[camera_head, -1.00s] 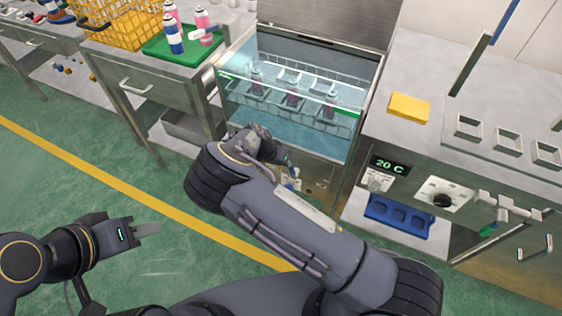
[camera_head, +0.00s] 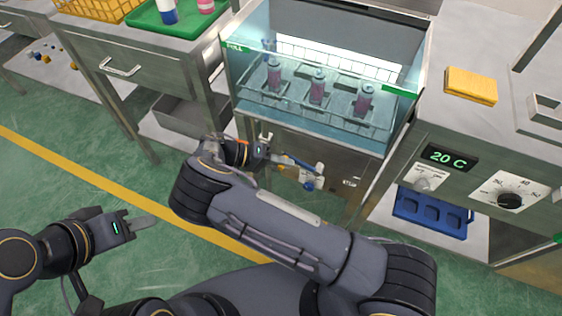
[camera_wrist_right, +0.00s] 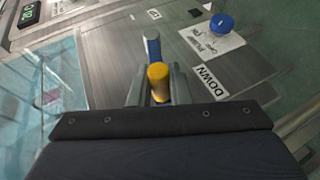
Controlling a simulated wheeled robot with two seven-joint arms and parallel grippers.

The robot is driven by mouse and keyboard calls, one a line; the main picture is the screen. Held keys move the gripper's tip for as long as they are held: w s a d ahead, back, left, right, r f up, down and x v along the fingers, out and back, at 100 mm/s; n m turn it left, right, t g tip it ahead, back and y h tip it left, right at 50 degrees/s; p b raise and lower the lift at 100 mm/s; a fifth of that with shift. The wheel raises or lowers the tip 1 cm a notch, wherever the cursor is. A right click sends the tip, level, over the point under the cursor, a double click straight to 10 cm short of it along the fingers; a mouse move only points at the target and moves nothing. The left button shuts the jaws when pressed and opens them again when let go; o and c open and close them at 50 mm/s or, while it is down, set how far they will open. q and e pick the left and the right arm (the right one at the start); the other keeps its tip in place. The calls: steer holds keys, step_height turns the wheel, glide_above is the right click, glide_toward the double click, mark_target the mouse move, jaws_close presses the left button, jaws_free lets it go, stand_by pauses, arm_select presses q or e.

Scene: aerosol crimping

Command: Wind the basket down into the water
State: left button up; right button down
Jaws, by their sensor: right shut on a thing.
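The wire basket (camera_head: 262,97) hangs in the glass-fronted water tank (camera_head: 232,72) in the head view. It holds three pink cans (camera_head: 317,86) standing upright. How deep it sits in the water is hard to tell. My right gripper (camera_head: 262,151) is at the tank's front panel, below the glass. In the right wrist view my right gripper (camera_wrist_right: 157,90) is shut on the yellow crank knob (camera_wrist_right: 158,75). The blue crank arm (camera_wrist_right: 152,46) extends beyond it. A DOWN label (camera_wrist_right: 209,81) is beside it. My left gripper (camera_head: 140,222) is over the floor, away from everything; its finger gap is unclear.
Right of the tank are a yellow sponge (camera_head: 470,86) and a 20 C display (camera_head: 447,156). A green tray (camera_head: 180,24) and yellow crate (camera_head: 88,8) stand on the left bench. The floor is open.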

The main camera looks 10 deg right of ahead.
steer(key=shift+s+a+f+b, duration=0.1)
steer(key=shift+a+f+b, duration=0.05)
steer(key=shift+f+b, duration=1.6)
steer(key=c, duration=1.3)
jaws_free()
steer(key=shift+c, duration=0.2)
steer(key=shift+r, duration=0.1)
steer(key=v, duration=0.8)
